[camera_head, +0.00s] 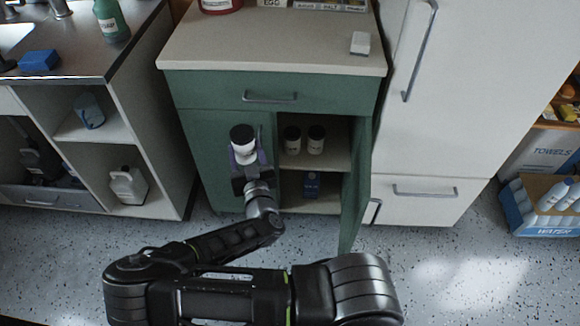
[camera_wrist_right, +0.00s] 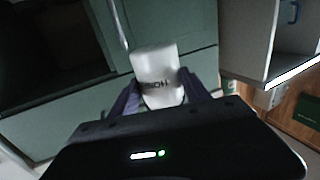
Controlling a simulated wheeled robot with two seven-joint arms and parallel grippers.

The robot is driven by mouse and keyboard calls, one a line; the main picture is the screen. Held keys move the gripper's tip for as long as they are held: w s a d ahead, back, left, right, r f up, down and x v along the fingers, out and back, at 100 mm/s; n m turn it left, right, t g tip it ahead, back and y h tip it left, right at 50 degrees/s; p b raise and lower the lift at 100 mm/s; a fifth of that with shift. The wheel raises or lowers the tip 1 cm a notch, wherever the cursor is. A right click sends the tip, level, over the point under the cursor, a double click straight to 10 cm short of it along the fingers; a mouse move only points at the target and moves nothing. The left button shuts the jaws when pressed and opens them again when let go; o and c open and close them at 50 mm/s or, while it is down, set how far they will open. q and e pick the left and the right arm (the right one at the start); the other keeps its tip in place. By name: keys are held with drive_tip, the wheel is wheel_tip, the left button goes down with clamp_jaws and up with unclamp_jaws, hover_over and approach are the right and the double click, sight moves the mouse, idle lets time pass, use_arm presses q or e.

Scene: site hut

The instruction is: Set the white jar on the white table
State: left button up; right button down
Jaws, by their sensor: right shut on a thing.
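The white jar (camera_head: 243,153) has a black lid and is held up in front of the green cabinet. My right gripper (camera_head: 246,162) is shut on it, with the fingers on either side of its body. In the right wrist view the jar (camera_wrist_right: 157,72) stands out between the two dark fingers of the right gripper (camera_wrist_right: 160,98), with dark lettering on its side. My left gripper is not in view. I cannot make out a white table in either view.
The green cabinet (camera_head: 220,90) has a beige top and an open right door (camera_head: 358,185). Inside are two dark-lidded jars (camera_head: 303,140) and a blue bottle (camera_head: 311,184). A white fridge (camera_head: 440,110) stands to the right. A sink counter (camera_head: 75,62) is left.

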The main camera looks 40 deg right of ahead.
drive_tip(key=w+a+r+n+y+p, duration=0.2)
drive_tip(key=a+r, duration=0.4)
drive_tip(key=r, duration=0.4)
drive_tip(key=w+a+r+n+t+y+p, duration=0.1)
drive_tip(key=w+a+r+n+y+p, duration=0.1)
drive_tip(key=w+a+r+y+p, duration=0.2)
wheel_tip(320, 180, up, 6)
drive_tip(key=a+y, duration=0.1)
drive_tip(key=a, duration=0.2)
drive_tip(key=shift+w+n+t+p, duration=0.3)
drive_tip(key=shift+n, duration=0.1)
drive_tip(key=shift+s+d+f, duration=0.1)
drive_tip(key=shift+f, duration=0.05)
